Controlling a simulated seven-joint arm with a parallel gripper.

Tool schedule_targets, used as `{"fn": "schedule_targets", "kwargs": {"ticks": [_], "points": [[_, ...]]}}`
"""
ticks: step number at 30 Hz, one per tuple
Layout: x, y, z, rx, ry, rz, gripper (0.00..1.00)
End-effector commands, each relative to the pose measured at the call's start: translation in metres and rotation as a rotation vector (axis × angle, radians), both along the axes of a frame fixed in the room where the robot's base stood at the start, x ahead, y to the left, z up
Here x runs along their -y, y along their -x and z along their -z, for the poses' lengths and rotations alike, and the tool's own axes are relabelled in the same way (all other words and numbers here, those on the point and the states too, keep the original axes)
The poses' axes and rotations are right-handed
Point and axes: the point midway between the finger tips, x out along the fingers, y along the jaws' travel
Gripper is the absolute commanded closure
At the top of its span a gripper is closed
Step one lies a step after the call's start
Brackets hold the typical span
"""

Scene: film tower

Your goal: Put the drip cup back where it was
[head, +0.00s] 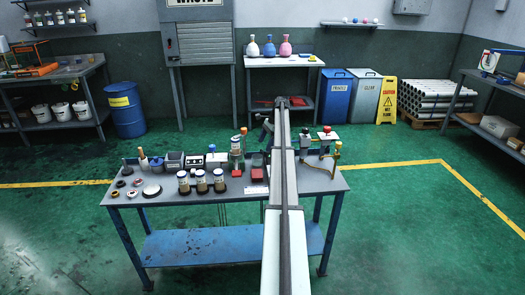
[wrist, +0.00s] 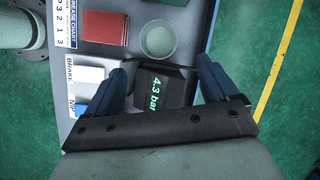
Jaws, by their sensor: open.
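A round, open, pale grey-green cup (wrist: 158,39), which looks like the drip cup, stands on the table in the wrist view, seen from above. My gripper (wrist: 160,66) is open, its two blue fingers spread and empty. The cup lies just beyond the fingertips and apart from them. Below the cup, between the fingers, is a dark box with a green "4.3 bar" readout (wrist: 165,90). No marked place for the cup can be told.
A red block (wrist: 105,28) lies left of the cup, with a printed chart (wrist: 72,25) beyond it. A white and blue box (wrist: 90,85) is by the left finger. In the head view, several jars (head: 201,182) stand on the table (head: 160,212). Green floor lies past its right edge.

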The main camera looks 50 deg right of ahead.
Motion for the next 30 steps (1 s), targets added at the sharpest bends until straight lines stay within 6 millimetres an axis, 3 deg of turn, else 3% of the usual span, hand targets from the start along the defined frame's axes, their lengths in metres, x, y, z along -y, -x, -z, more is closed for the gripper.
{"fn": "schedule_targets", "kwargs": {"ticks": [7,25,28,30], "points": [[0.005,0.003,-0.014,0.000,0.000,0.000,0.13],[0.004,0.004,-0.015,-0.001,0.000,0.000,0.13],[-0.009,0.009,-0.010,-0.011,0.008,-0.004,0.13],[-0.029,0.017,-0.002,-0.027,0.024,-0.011,0.13]]}}
